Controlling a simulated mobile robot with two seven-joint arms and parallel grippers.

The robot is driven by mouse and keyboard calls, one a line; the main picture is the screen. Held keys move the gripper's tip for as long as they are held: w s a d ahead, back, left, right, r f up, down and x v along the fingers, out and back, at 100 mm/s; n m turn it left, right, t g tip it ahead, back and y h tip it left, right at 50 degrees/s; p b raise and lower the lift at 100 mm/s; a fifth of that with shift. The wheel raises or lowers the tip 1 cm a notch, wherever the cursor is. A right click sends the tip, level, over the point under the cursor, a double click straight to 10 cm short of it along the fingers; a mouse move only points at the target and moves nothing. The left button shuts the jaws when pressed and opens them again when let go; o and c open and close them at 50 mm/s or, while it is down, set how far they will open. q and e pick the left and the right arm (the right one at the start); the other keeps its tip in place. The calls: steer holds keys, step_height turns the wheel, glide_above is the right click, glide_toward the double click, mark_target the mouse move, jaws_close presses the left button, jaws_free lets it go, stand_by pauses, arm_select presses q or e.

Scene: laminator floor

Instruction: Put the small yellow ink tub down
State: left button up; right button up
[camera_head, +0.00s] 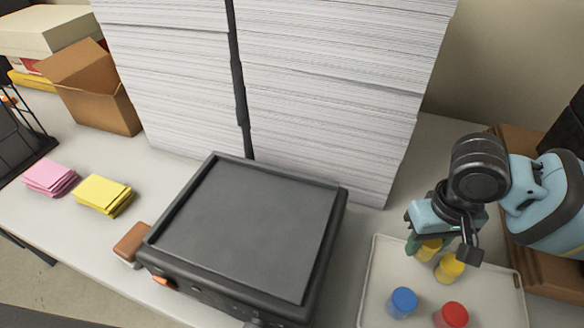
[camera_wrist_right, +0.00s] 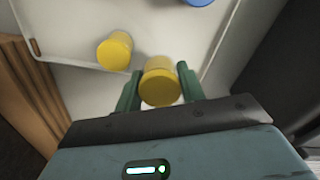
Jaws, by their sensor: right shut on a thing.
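A small yellow ink tub (camera_head: 428,249) is between the green fingers of my right gripper (camera_head: 434,243), which is shut on it. In the right wrist view the held tub (camera_wrist_right: 159,84) sits between both fingers (camera_wrist_right: 160,92). It is over the back part of a pale tray (camera_head: 377,268); whether it touches the tray I cannot tell. A second yellow tub (camera_head: 450,268) stands in the tray close beside it, and also shows in the right wrist view (camera_wrist_right: 115,51). My left gripper is not in view.
A blue tub (camera_head: 403,302) and a red tub (camera_head: 452,315) stand toward the tray's front. A black laminator (camera_head: 245,225) is left of the tray, with tall paper stacks (camera_head: 330,80) behind. Brown wood (camera_head: 540,270) borders the right. The tray's left part is bare.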

steer(key=n, duration=0.1)
steer(key=a+n, duration=0.1)
steer(key=n, duration=0.1)
steer(key=shift+f, duration=0.2)
steer(key=n, duration=0.2)
steer(key=a+n, duration=0.1)
steer(key=n, duration=0.1)
steer(key=shift+s+n, duration=0.2)
steer(key=shift+n, duration=0.1)
steer(key=n, duration=0.2)
steer(key=a+n, duration=0.1)
steer(key=n, duration=0.1)
steer(key=shift+s+f+n+b, duration=0.1)
steer(key=shift+n+b, duration=0.2)
steer(key=shift+b, duration=0.1)
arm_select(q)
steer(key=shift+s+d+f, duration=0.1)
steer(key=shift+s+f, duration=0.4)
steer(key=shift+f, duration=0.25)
arm_select(e)
steer(key=n, duration=0.3)
steer(key=shift+s+a+n, duration=0.1)
steer(key=shift+a+n, duration=0.2)
steer(key=shift+a, duration=0.1)
